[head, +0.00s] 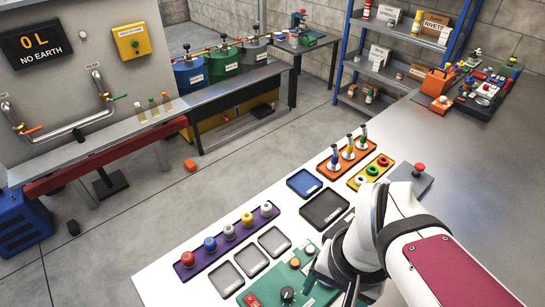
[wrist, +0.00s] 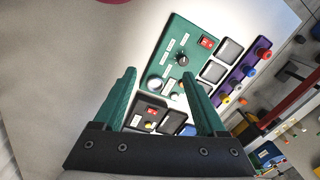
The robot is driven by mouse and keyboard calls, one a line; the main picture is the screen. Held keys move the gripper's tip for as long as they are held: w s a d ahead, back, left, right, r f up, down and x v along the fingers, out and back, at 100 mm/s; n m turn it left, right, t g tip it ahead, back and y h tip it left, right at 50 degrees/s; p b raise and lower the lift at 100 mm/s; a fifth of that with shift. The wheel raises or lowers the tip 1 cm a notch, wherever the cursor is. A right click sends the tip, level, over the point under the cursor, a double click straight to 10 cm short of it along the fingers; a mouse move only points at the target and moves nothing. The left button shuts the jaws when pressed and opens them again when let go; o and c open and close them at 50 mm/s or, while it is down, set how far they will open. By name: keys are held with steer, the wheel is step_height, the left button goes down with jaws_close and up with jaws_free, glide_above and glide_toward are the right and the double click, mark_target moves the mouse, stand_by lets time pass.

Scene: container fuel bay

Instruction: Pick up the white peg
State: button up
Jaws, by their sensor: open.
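A purple rack (head: 222,238) on the white bench top holds a row of several round-topped pegs. A white peg (head: 266,209) stands upright at its far right end; red, blue, yellow and pale ones stand in the same row. The purple rack (wrist: 240,76) also shows at the right of the wrist view, where I cannot clearly pick out the white peg. My gripper (wrist: 158,72) is open and empty, with its green fingers apart above the bench by the green control panel (wrist: 178,55).
Several flat trays (head: 275,241) lie between the rack and the green control panel (head: 278,290). An orange tray (head: 330,165) with tall pegs and a yellow ring tray (head: 358,178) stand farther right.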

steer(key=w+a+n+t+h, duration=0.1)
steer(key=w+a, duration=0.1)
steer(key=w, duration=0.7)
steer(key=n+t, duration=0.3)
glide_toward(266, 206)
steer(key=x, duration=1)
steer(key=shift+w+f, duration=0.15)
steer(key=shift+w, duration=0.05)
jaws_close()
